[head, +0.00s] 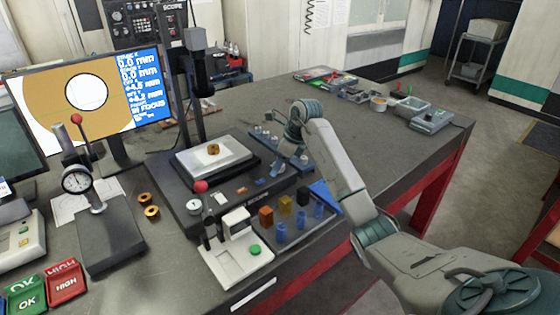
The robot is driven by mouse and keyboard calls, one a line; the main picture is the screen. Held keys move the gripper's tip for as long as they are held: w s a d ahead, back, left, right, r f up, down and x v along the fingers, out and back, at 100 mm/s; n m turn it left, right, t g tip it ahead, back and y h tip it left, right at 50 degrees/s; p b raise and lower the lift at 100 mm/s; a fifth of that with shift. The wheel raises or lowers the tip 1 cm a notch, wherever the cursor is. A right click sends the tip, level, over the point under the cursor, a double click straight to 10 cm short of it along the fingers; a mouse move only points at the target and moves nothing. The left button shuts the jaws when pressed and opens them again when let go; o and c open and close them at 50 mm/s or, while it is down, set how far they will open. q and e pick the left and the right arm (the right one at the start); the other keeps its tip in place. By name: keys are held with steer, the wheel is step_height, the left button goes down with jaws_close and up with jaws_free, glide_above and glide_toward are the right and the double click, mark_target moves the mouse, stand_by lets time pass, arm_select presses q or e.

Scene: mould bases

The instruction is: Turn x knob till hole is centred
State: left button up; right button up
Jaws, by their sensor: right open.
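A small brass part (213,149) sits on the white stage plate (192,170) under the dark camera column (197,85). The monitor (100,90) shows a magnified brass face with a round white hole and fine crosshair lines inside it. My right gripper (288,160) is open, pointing down at the right of the stage. I cannot tell whether it touches anything, and I cannot make out the x knob for certain; my wrist covers part of that area. My left gripper is not in view.
A dial gauge stand (77,180) and two brass rings (149,205) are on the left. A white device with a green button (254,249) and several coloured blocks stand in front. Green OK and red HIGH bins (66,283) are bottom left.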

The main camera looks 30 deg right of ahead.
steer(key=c, duration=1)
